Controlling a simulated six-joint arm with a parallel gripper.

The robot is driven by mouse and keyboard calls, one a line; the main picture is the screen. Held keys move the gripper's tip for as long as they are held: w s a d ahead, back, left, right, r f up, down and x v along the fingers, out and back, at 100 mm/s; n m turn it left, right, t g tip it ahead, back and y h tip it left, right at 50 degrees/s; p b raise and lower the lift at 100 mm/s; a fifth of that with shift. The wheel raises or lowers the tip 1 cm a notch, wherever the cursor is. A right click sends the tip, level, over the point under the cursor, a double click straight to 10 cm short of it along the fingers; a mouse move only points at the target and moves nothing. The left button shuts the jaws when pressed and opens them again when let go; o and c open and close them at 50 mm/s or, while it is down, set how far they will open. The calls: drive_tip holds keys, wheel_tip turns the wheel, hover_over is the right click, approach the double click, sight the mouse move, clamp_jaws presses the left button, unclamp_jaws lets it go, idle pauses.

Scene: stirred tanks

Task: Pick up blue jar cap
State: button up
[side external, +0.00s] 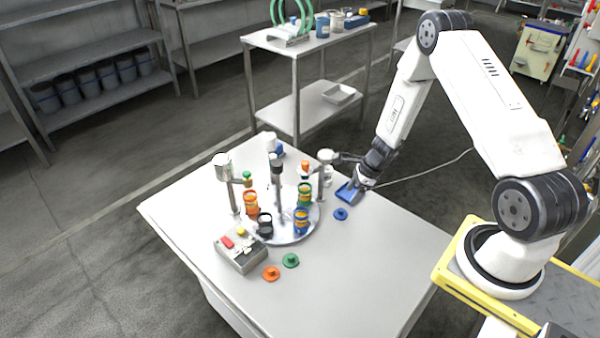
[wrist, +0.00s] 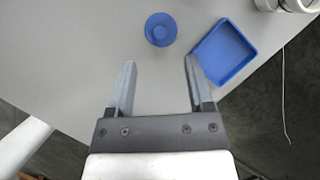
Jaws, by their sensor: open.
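The blue jar cap (side external: 341,214) lies flat on the table, to the right of the round metal plate in the side view. In the wrist view the cap (wrist: 161,29) is a blue disc with a raised round knob, just beyond my fingertips and between their lines. My gripper (wrist: 158,64) is open and empty, its two grey fingers spread apart. It does not touch the cap. In the side view my wrist is above the table's right part, and the fingers are hard to make out there.
A blue tray (wrist: 224,52) lies right of the cap. A round plate (side external: 288,237) holds jars and stirring posts. An orange cap (side external: 271,273), a green cap (side external: 291,260) and a control box (side external: 240,250) are nearer the front. The table's front right is clear.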

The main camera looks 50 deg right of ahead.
sight(342, 209)
drive_tip(key=shift+x, duration=1.2)
drive_tip(key=shift+x, duration=2.55)
drive_tip(key=shift+s+d, duration=0.1)
clamp_jaws()
